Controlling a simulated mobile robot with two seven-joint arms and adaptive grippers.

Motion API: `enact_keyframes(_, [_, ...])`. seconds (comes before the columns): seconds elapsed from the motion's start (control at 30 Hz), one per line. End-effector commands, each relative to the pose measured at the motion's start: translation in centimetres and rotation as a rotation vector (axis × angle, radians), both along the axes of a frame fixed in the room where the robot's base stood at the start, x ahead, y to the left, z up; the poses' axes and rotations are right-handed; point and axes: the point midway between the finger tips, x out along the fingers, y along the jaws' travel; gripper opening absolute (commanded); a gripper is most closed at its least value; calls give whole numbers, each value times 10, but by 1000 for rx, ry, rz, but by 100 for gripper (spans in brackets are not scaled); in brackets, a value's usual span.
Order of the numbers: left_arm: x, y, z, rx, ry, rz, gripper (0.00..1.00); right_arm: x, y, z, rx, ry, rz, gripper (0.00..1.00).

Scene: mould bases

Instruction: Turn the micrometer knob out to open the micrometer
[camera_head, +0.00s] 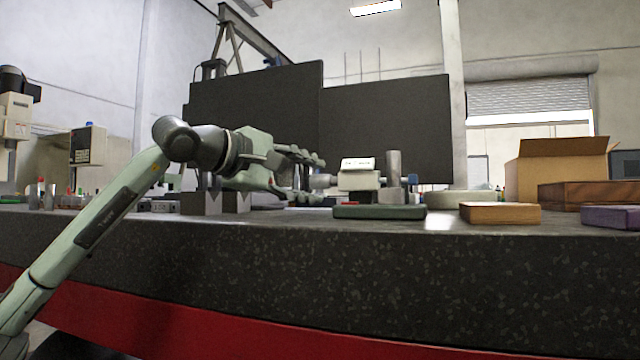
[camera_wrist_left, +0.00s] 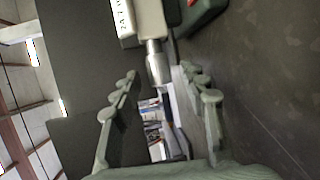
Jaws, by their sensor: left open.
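The micrometer (camera_head: 358,180) stands on the dark granite table, with a white display on top and its barrel pointing left. Its metal knob (camera_head: 322,181) shows at the left end. In the left wrist view the micrometer body (camera_wrist_left: 150,18) is at the top, and the grey knob (camera_wrist_left: 157,65) points down between my fingers. My left gripper (camera_head: 316,178) reaches in from the left, with its tips by the knob's end. In the left wrist view my left gripper (camera_wrist_left: 160,74) is open, one finger on each side of the knob, with gaps visible. My right gripper is not in view.
A dark green block (camera_head: 380,212) lies in front of the micrometer, and a grey cylinder (camera_head: 394,165) stands by it. A wooden block (camera_head: 499,213), a cardboard box (camera_head: 556,170) and a purple block (camera_head: 612,217) are at right. Grey blocks (camera_head: 200,204) stand beneath my left wrist.

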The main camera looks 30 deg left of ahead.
Motion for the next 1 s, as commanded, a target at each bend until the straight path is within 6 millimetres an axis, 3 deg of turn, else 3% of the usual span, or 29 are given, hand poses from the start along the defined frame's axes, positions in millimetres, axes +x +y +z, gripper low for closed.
enact_keyframes(0.2, [21, -3, -3, -1, -1, -1, 43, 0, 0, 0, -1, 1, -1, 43])
enact_keyframes(0.5, [24, -4, -4, -2, 0, 0, 43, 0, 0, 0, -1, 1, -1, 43])
enact_keyframes(0.83, [23, -4, -4, -2, 0, 0, 2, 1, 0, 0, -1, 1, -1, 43])
enact_keyframes(1.0, [23, -4, -4, -2, 1, 0, 0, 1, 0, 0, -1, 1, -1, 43])
